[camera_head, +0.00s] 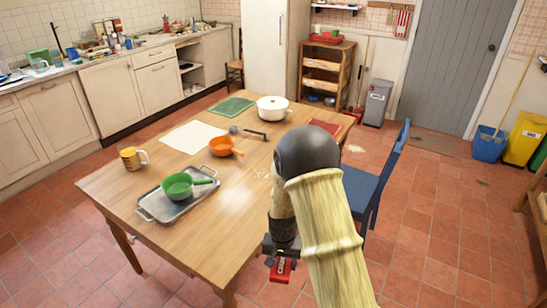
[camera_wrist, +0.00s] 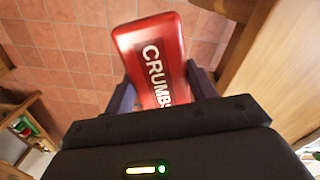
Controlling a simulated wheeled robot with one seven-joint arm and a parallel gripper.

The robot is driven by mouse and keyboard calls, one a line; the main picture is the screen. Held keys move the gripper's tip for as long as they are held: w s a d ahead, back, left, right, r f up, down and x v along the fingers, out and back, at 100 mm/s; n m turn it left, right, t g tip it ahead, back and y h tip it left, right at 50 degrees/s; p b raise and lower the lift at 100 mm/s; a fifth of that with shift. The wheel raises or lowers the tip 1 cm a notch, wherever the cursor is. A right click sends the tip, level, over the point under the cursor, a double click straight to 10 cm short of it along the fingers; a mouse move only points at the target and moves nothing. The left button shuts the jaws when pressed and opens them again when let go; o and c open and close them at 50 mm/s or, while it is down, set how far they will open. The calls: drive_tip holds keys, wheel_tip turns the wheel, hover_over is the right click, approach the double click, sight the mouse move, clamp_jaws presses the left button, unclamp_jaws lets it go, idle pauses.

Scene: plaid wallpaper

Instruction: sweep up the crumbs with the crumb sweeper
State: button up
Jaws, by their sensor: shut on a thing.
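My gripper (camera_head: 281,254) is shut on the red crumb sweeper (camera_head: 282,271), which hangs just off the near right edge of the wooden table (camera_head: 225,225). In the wrist view the sweeper (camera_wrist: 150,55) sits between the two dark fingers of my gripper (camera_wrist: 163,90), with "CRUMBS" lettered on its face. Floor tiles show beyond it and a table edge runs along the right. Faint pale crumbs (camera_head: 262,173) lie on the table to the left of my arm; my arm may hide more.
A metal tray (camera_head: 150,208) with a green pan (camera_head: 180,186), a yellow mug (camera_head: 131,158), an orange pan (camera_head: 222,146), a dark ladle (camera_head: 250,133) and a white pot (camera_head: 272,108) stand on the table. A blue chair (camera_head: 361,192) is right of my arm. The table's near middle is clear.

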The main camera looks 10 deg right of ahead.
drive_tip(key=d+f+n, duration=0.3)
drive_tip(key=d+f, duration=0.3)
drive_tip(key=f, duration=0.1)
drive_tip(key=shift+s+f, duration=0.15)
drive_tip(key=shift+s, duration=0.05)
drive_tip(key=shift+d, duration=0.1)
